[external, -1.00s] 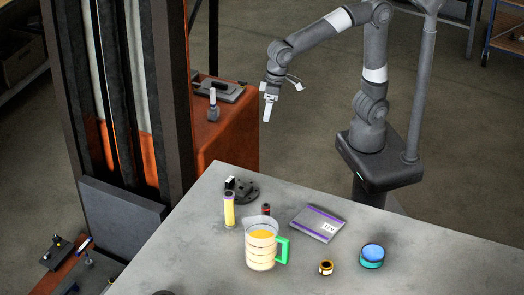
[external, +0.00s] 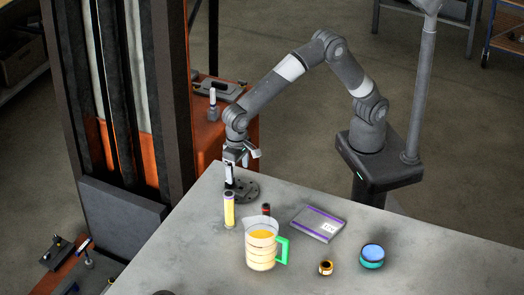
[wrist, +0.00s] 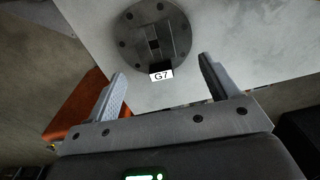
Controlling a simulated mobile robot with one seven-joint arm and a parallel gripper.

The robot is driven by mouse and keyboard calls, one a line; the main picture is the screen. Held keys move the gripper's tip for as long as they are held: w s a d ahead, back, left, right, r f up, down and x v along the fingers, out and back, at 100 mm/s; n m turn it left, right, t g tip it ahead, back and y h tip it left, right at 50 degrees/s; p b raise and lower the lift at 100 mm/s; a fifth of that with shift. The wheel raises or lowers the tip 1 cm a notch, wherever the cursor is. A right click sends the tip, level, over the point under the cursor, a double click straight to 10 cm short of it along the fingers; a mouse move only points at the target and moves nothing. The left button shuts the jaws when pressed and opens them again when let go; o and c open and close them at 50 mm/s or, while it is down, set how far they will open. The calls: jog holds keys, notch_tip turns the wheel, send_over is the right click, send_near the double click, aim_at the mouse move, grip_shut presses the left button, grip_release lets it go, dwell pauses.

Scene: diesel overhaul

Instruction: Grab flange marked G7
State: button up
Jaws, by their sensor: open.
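The flange (external: 246,190) is a dark round disc with bolt holes, lying flat near the table's far left corner. In the wrist view the flange (wrist: 150,32) shows a raised block at its centre and a white tag reading G7 (wrist: 161,75). My gripper (external: 230,182) is at the flange's left side in the external view and points down, hiding part of it. In the wrist view my gripper (wrist: 163,72) is open, with nothing between its two fingers. The tag lies between the fingertips in that picture, with the disc beyond them. I cannot tell the remaining height.
A yellow cylinder (external: 229,211) stands just in front of the flange. A jug with orange liquid (external: 260,247), a small dark red-marked item (external: 266,209), a purple-edged box (external: 318,222), a small gold ring (external: 326,268) and a blue-topped tin (external: 372,255) share the grey table (external: 440,265).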

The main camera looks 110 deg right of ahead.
aim_at(239, 187)
jog(key=f, duration=0.8)
jog(key=shift+s+d, duration=0.25)
jog(key=shift+d, duration=0.1)
jog(key=shift+r, duration=0.15)
jog(key=c, duration=1.5)
